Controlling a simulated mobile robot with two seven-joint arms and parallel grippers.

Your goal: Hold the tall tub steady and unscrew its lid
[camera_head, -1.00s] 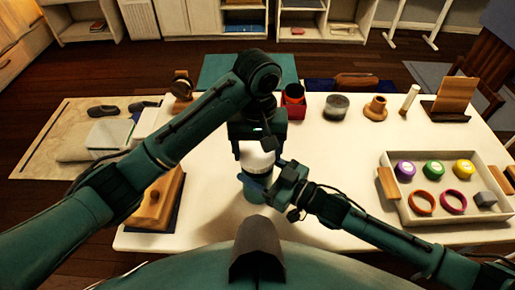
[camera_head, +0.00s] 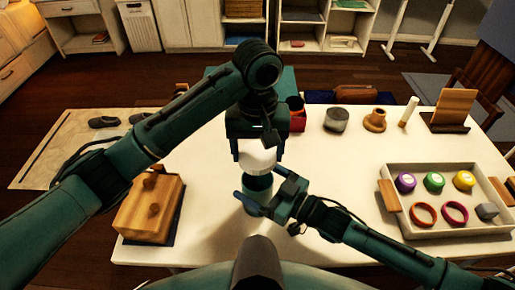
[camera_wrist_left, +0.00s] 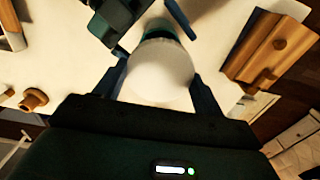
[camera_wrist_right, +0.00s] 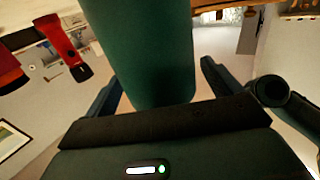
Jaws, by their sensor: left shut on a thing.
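The tall tub (camera_head: 258,187) stands upright on the table, teal with a white lid (camera_head: 257,162) on top. My left gripper (camera_head: 257,154) reaches down from above and is shut on the white lid, which also shows between its fingers in the left wrist view (camera_wrist_left: 160,75). My right gripper (camera_head: 268,190) is low at the tub, its fingers spread on either side of the teal body. In the right wrist view the tub (camera_wrist_right: 145,50) lies between the fingers with gaps beside it. I cannot tell whether the lid has turned or lifted.
A wooden box (camera_head: 150,212) stands left of the tub. A tray (camera_head: 455,226) with several colored lids and rings is on the right. The table between tub and tray is clear.

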